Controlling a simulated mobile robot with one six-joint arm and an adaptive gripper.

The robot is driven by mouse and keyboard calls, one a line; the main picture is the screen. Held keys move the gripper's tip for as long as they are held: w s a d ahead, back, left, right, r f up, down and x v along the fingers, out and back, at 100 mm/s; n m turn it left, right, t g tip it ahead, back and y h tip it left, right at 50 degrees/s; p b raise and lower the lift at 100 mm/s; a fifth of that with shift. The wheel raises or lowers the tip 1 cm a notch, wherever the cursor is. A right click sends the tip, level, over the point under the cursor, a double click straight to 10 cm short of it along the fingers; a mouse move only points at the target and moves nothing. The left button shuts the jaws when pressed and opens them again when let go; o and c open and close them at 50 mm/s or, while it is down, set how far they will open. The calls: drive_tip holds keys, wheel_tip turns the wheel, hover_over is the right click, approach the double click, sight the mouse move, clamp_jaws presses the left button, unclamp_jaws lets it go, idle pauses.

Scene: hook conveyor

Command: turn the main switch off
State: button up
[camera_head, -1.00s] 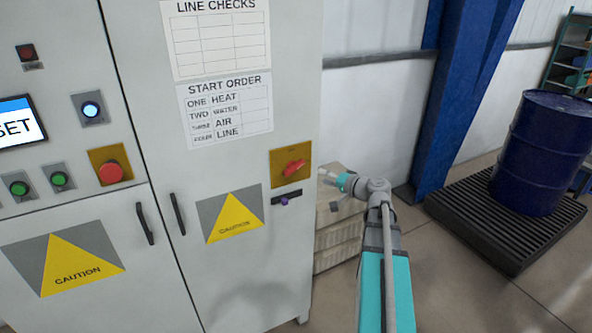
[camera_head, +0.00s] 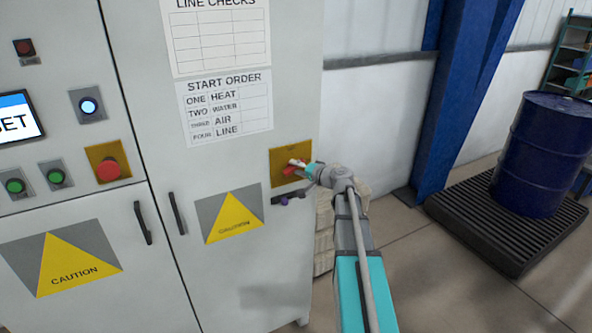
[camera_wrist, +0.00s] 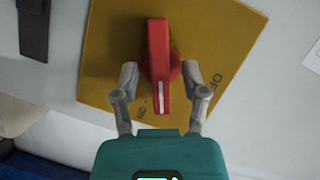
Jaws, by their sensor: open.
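The main switch (camera_wrist: 158,62) is a red rotary handle on a yellow plate (camera_wrist: 217,45) fixed to the grey cabinet door. In the head view the red handle (camera_head: 292,171) is partly hidden by my gripper (camera_head: 298,164). In the wrist view my gripper (camera_wrist: 161,82) is open, with one finger on each side of the handle's near end and a gap on both sides. The handle points along the view, its white-marked end toward my gripper. Lettering on the plate near the right finger appears to read "OFF"; the lettering by the left finger is partly hidden.
A dark latch with a purple part (camera_head: 287,199) sits just below the plate. A red emergency button (camera_head: 108,170) and green buttons (camera_head: 56,174) are at left. Pale crates (camera_head: 324,235) stand beside the cabinet. A blue drum (camera_head: 540,155) stands on a black pallet at right.

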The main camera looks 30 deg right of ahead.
drive_tip(key=shift+w, duration=0.15)
clamp_jaws()
drive_tip(key=shift+a+r+n+p, duration=0.1)
drive_tip(key=shift+n+p, duration=0.2)
idle(0.4)
drive_tip(key=shift+r+n+g+h+p, duration=0.1)
drive_tip(key=shift+n+g+h+p, duration=0.3)
drive_tip(key=shift+n+h+p, duration=0.45)
drive_tip(key=n+h+p, duration=0.1)
drive_tip(key=n, duration=0.1)
drive_tip(key=shift+a+n, duration=0.1)
drive_tip(key=shift+n, duration=0.25)
drive_tip(key=shift+a+n+g+h+p, duration=0.1)
drive_tip(key=shift+n+g+h+p, duration=0.35)
drive_tip(key=shift+n+h, duration=1.2)
drive_tip(key=shift+n, duration=0.55)
